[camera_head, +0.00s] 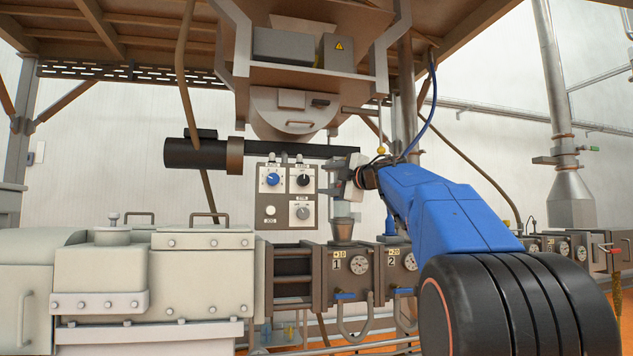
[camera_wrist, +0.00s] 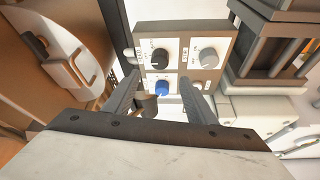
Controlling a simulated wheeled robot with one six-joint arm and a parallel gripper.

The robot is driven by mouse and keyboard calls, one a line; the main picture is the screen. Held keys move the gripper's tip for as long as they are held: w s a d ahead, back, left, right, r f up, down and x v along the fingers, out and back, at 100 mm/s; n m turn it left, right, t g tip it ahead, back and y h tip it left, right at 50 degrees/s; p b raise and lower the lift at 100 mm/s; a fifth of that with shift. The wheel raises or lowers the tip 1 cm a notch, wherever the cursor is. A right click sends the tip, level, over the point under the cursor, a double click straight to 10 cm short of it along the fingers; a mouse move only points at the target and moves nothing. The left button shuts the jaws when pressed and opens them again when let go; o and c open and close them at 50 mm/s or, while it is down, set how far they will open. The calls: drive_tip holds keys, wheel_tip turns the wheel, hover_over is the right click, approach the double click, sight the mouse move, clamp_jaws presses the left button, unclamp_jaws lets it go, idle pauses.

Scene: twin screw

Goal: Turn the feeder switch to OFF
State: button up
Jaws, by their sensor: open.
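A grey control panel (camera_head: 287,196) hangs left of my gripper in the head view. It carries a blue knob (camera_head: 272,179) at upper left, a black knob (camera_head: 303,180) at upper right, a grey knob (camera_head: 302,212) at lower right and a white button (camera_head: 270,210) at lower left. In the wrist view my gripper (camera_wrist: 158,77) is open and empty. The blue knob (camera_wrist: 162,88) shows between its fingers, with the black knob (camera_wrist: 160,56) beyond; contact cannot be told.
A long dark cylinder (camera_head: 196,154) runs above the panel, under a hopper (camera_head: 296,113). A pale housing (camera_head: 115,270) fills the lower left. Open air surrounds the panel's front.

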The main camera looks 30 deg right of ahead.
drive_tip(key=s, duration=0.6)
drive_tip(key=shift+d+f, duration=0.25)
drive_tip(key=shift+d, duration=0.05)
